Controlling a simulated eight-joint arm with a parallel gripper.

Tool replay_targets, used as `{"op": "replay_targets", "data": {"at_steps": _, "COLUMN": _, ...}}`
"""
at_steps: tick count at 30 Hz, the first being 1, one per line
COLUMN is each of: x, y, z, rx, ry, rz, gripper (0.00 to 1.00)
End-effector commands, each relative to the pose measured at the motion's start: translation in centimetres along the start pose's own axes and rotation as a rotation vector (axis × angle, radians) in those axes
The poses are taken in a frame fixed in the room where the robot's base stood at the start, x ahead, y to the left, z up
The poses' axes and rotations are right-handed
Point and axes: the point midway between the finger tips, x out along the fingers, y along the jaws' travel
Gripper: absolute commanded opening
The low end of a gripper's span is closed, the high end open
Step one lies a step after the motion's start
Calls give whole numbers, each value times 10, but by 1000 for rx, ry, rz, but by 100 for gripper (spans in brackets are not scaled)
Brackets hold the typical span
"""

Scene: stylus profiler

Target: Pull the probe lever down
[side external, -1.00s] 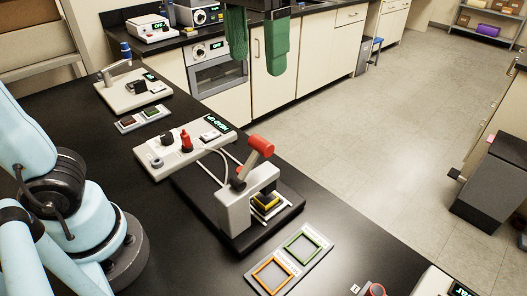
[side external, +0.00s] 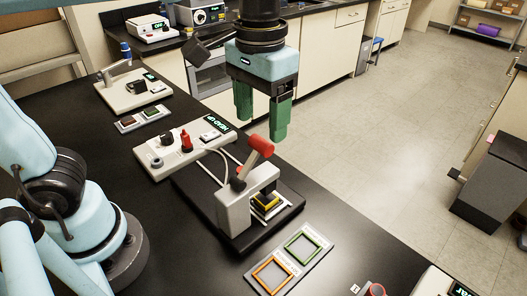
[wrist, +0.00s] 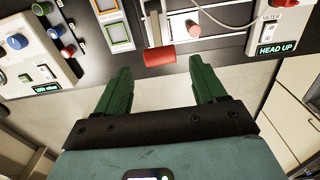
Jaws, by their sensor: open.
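The probe lever (side external: 260,147) has a red cylindrical grip on a grey arm. It slants upward from the white probe head (side external: 233,209) of the profiler, which stands on a black base. In the wrist view the red lever grip (wrist: 160,56) lies ahead of the fingers, near the middle between them. My gripper (side external: 261,132) has green fingers pointing down. They are apart and empty, above and behind the lever in the side view, not touching it. In the wrist view my gripper (wrist: 162,75) also shows open.
The control box (side external: 185,147) with its HEAD UP display (side external: 216,123) stands left of the profiler. A tray with green and orange frames (side external: 290,262) lies in front. Another instrument (side external: 133,92) stands farther back. The space beyond the bench edge is open floor.

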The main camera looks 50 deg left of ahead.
Motion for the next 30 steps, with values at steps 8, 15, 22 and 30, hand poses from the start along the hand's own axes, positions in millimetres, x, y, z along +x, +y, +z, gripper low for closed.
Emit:
{"op": "replay_targets", "data": {"at_steps": 8, "x": 42, "y": 0, "z": 0, "rx": 0, "ry": 1, "rz": 1, "gripper": 70}}
{"op": "replay_targets", "data": {"at_steps": 15, "x": 64, "y": 0, "z": 0, "rx": 1, "ry": 1, "rz": 1, "gripper": 70}}
{"op": "replay_targets", "data": {"at_steps": 22, "x": 70, "y": 0, "z": 0, "rx": 1, "ry": 1, "rz": 1, "gripper": 70}}
{"op": "replay_targets", "data": {"at_steps": 30, "x": 70, "y": 0, "z": 0, "rx": 1, "ry": 1, "rz": 1, "gripper": 58}}
